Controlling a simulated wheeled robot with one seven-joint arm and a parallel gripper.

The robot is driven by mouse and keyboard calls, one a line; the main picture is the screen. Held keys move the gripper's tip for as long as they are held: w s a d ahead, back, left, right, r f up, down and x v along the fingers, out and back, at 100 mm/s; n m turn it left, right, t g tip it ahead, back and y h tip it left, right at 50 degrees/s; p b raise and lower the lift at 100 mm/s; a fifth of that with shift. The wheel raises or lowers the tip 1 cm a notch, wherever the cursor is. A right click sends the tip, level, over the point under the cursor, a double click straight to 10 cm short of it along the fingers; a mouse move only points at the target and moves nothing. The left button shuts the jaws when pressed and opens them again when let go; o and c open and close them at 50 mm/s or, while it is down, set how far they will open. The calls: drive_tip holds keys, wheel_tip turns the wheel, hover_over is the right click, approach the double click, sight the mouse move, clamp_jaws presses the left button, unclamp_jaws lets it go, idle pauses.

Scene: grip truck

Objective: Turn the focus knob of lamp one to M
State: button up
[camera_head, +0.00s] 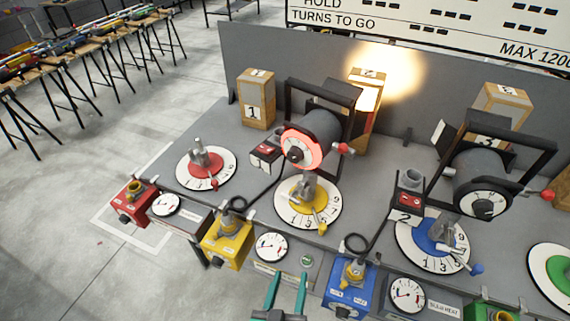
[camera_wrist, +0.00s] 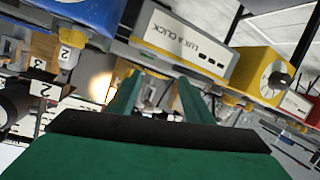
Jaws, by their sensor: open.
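Lamp one (camera_head: 322,125) is a dark grey cylinder in a black yoke at the middle of the bench. I cannot tell for certain which part is the focus knob. My gripper (camera_head: 288,281) has two teal fingers, apart and empty, low in front of the bench and well short of the lamp. The fingers also show in the wrist view (camera_wrist: 158,82).
A second lamp (camera_head: 478,180) stands at the right. Numbered dials with levers, such as the yellow one (camera_head: 308,202), lie before the lamps. A yellow box (camera_head: 226,246) and blue box (camera_head: 349,284) line the front edge. Wooden boxes (camera_head: 257,98) stand behind.

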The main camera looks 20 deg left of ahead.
drive_tip(key=shift+t+h, duration=0.4)
drive_tip(key=w+a+r, duration=0.1)
drive_tip(key=w+r, duration=0.1)
drive_tip(key=w+a+r, duration=0.2)
drive_tip(key=shift+w, duration=0.25)
drive_tip(key=w+a+r+m+t+h, duration=0.15)
drive_tip(key=w+a+r, duration=0.25)
drive_tip(key=r, duration=0.4)
drive_tip(key=m+h, duration=0.6)
drive_tip(key=m, duration=0.2)
approach(292, 159)
drive_tip(key=x, duration=0.7)
drive_tip(key=shift+w, duration=0.25)
drive_tip(key=shift+w, duration=0.1)
drive_tip(key=shift+d, duration=0.1)
drive_tip(key=c, duration=1)
